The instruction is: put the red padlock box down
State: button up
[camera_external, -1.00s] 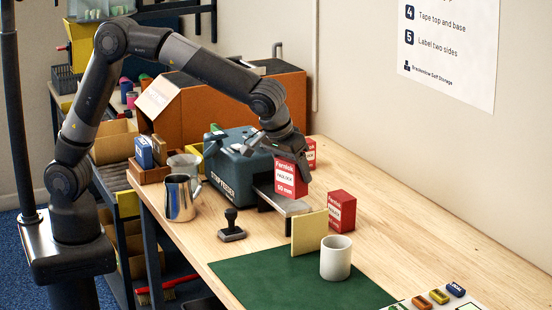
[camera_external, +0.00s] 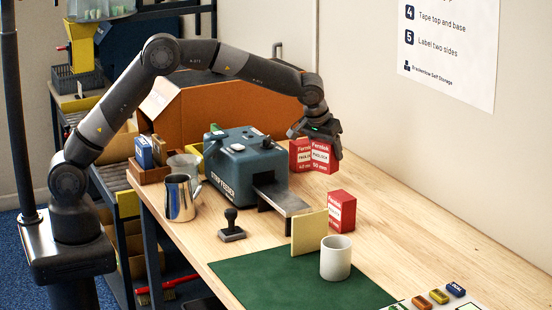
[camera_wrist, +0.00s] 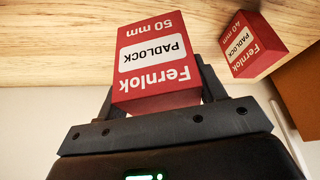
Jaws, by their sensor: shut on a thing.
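The red padlock box (camera_external: 322,156), labelled Fernlok Padlock 50 mm, is held in my gripper (camera_external: 326,146) near the back of the wooden table. In the wrist view the same box (camera_wrist: 155,62) sits between the two dark fingers of my gripper (camera_wrist: 158,92). A second red box (camera_external: 299,154), marked 40 mm, stands just left of it; in the wrist view this 40 mm box (camera_wrist: 250,45) is apart from the held one. A third red box (camera_external: 341,211) stands nearer the front. I cannot tell whether the held box touches the table.
The blue-grey strip feeder (camera_external: 244,165) with its grey outlet plate stands to the left. A tan block (camera_external: 309,233) and white mug (camera_external: 336,258) are by the green mat (camera_external: 270,285). Bare table (camera_external: 400,220) lies to the right.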

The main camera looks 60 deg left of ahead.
jog(key=shift+a+x, duration=0.25)
jog(key=shift+x, duration=0.9)
jog(key=shift+a+x, duration=0.25)
jog(key=shift+x, duration=0.9)
jog(key=shift+a+x, duration=0.3)
jog(key=shift+x, duration=0.8)
jog(key=shift+s, duration=0.1)
jog(key=o, duration=1.1)
